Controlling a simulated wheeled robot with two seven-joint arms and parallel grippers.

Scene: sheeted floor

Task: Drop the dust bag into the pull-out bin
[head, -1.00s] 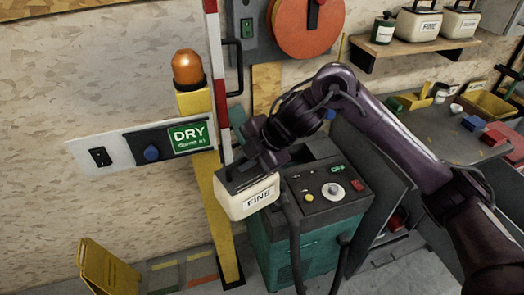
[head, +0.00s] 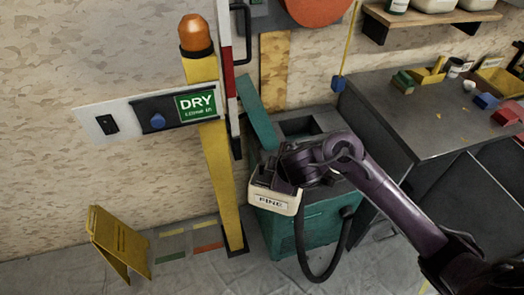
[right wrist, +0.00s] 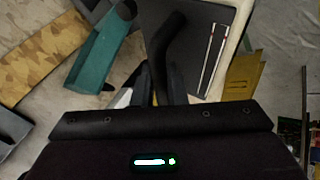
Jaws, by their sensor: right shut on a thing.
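The dust bag (head: 272,204) is a cream block labelled FINE with a dark top. My right gripper (head: 277,180) is shut on its dark handle and holds it in front of the teal machine (head: 312,228). In the right wrist view the bag's dark top (right wrist: 205,50) and cream edge show beyond my right gripper (right wrist: 158,82). A long teal tray-like part (head: 258,112) slants up at the machine's left rear; it also shows in the right wrist view (right wrist: 100,52). I cannot tell which part is the pull-out bin. My left gripper is out of view.
A yellow post (head: 222,180) with an orange lamp and a DRY panel (head: 197,105) stands left of the bag. A black hose (head: 322,275) loops in front of the machine. A grey workbench (head: 430,135) is at right. A yellow folding sign (head: 118,243) stands on the floor at left.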

